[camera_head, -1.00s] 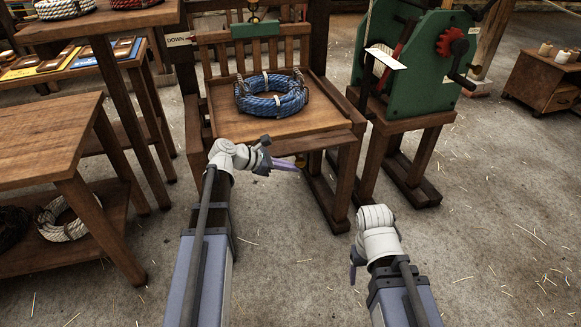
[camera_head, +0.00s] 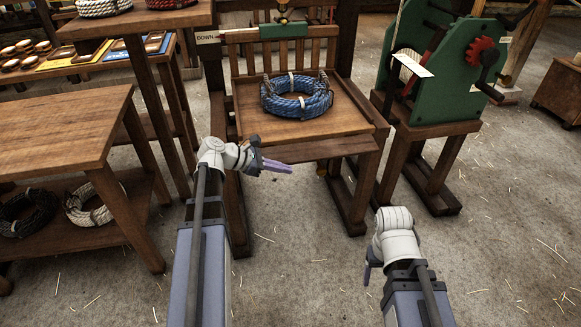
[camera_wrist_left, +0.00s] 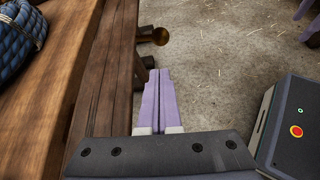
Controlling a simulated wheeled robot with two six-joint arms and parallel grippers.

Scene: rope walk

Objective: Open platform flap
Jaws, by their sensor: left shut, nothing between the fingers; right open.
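The wooden platform (camera_head: 245,118) has a slatted back and carries a coil of blue rope (camera_head: 297,95). A board along its front edge (camera_head: 325,149) may be the flap; I cannot tell a hinge. A round brass knob (camera_wrist_left: 160,36) sticks out below the front edge in the left wrist view. My left gripper (camera_head: 290,168) is shut and empty, just in front of and below the platform's front edge. Its lilac fingers (camera_wrist_left: 164,85) lie together beside the wood, apart from the knob. My right gripper (camera_head: 368,272) is open, low at the right, its fingers mostly hidden behind the wrist.
A wooden table (camera_head: 60,125) with rope coils on its lower shelf stands close at left. A green crank machine (camera_head: 440,85) on a wooden stand is at right. A "DOWN" label (camera_head: 207,37) is on the platform's left post. The floor in front is clear apart from straw.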

